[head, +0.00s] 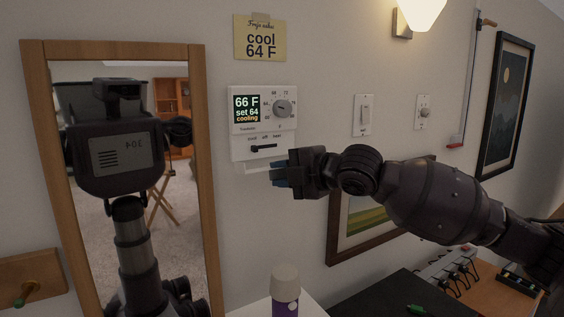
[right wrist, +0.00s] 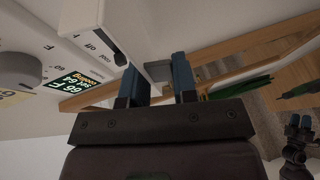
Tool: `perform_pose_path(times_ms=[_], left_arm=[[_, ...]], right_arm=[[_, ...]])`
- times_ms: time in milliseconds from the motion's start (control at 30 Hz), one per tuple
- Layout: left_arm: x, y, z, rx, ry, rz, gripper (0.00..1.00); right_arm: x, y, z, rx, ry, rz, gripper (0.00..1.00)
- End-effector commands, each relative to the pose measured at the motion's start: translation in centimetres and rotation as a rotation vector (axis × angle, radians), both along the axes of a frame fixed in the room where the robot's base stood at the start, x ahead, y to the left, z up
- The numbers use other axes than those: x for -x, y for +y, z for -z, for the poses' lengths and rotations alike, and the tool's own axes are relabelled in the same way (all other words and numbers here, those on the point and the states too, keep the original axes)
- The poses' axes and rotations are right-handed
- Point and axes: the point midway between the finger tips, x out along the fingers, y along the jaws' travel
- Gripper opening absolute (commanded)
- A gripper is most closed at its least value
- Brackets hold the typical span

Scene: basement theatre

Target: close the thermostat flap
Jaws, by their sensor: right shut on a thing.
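The white thermostat (head: 237,143) is on the wall right of the mirror, its screen reading 66 F, set 64, cooling. Its flap (head: 257,168) shows as a pale ledge sticking out at the lower edge, so it stands open. My right gripper (head: 278,174) reaches in from the right, with its blue fingertips at the flap's right end. In the right wrist view the fingers (right wrist: 160,84) are shut on a pale edge of the flap (right wrist: 158,70), beside the thermostat body (right wrist: 92,32). The fingers hide part of the flap.
A wood-framed mirror (head: 208,200) stands left, reflecting me. A note (head: 260,38) above reads "cool 64 F". Two wall switches (head: 365,115) (head: 423,112) are right of the thermostat. A framed picture (head: 345,235) hangs below my arm. A purple bottle (head: 285,290) with a pale cap stands below.

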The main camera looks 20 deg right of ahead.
Motion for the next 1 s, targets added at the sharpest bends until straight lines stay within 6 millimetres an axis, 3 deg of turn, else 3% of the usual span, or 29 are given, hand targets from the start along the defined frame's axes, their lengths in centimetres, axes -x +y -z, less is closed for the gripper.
perform_pose_path(times_ms=[300,700,1000], left_arm=[[1.9,0.3,0.6,-0.001,0.053,-0.010,0.40],[1.6,0.2,0.3,0.002,0.042,-0.009,0.40],[1.4,0.2,0.1,0.001,0.038,-0.008,0.40]], right_arm=[[0.2,0.0,-0.9,0.031,0.148,0.001,0.03],[0.2,0.0,-2.2,0.070,0.365,-0.001,0.03],[0.2,0.0,-2.5,0.083,0.424,-0.001,0.03]])
